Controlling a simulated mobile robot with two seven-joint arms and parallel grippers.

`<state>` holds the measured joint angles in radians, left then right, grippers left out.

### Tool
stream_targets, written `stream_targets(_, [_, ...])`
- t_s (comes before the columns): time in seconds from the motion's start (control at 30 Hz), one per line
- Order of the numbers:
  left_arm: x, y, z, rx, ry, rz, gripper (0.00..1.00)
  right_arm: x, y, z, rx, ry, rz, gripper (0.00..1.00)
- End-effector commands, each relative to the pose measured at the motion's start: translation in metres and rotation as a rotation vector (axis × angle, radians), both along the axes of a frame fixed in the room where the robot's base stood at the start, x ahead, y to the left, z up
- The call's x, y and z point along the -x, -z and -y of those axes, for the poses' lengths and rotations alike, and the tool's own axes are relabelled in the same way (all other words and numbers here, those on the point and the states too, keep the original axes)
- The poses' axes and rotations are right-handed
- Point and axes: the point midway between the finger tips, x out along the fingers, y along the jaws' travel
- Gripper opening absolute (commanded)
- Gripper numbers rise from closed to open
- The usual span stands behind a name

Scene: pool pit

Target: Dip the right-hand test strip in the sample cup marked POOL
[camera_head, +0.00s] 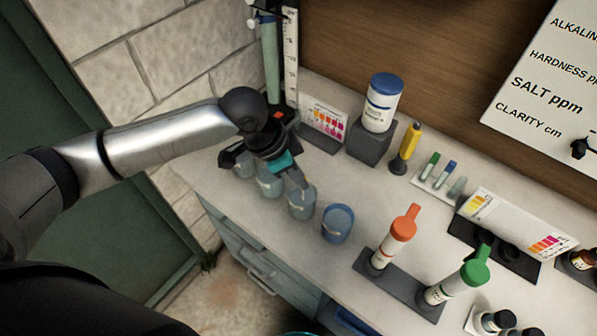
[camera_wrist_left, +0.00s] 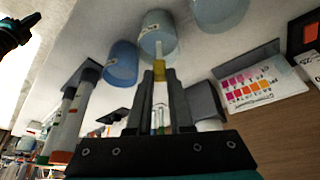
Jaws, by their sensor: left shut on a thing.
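My left gripper (camera_head: 296,180) is shut on a thin pale test strip (camera_wrist_left: 159,62) with a yellow band, held between the fingers (camera_wrist_left: 160,85). In the left wrist view the strip's end overlaps the mouth of a grey-blue sample cup (camera_wrist_left: 157,24); I cannot tell whether it touches liquid. In the head view this cup (camera_head: 302,204) lies just below the fingertips. A bluer cup (camera_head: 337,224) stands to its right, and others (camera_head: 268,185) to its left. The cup labels are too small to read. A dark shape with teal at the wrist view's upper left may be my right gripper.
An orange-capped tube (camera_head: 399,236) and a green-capped tube (camera_head: 458,283) lean in a dark rack right of the cups. Behind are a blue-lidded bottle (camera_head: 381,103) on a grey block, a yellow tool (camera_head: 408,146) and a colour chart (camera_head: 323,123). The counter's front edge is close.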

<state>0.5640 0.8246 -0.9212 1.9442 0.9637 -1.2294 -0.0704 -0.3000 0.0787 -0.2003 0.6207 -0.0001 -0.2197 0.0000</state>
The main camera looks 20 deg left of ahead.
Motion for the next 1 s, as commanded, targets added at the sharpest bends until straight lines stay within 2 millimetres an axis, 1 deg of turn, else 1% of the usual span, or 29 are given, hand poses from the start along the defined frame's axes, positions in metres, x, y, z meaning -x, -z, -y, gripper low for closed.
stream_targets(0.23, [0.0,0.003,0.0,0.001,-0.001,-0.001,0.0,0.0,0.001,0.0,0.0,0.0,0.001,0.0])
stream_targets(0.6, [0.0,0.023,0.0,0.0,0.0,0.0,0.0,0.0,0.008,0.0,0.001,0.001,0.0,0.0])
stream_targets(1.0, [0.0,0.022,0.0,0.0,0.0,0.0,0.0,0.0,0.008,0.001,0.001,0.001,0.0,0.0])
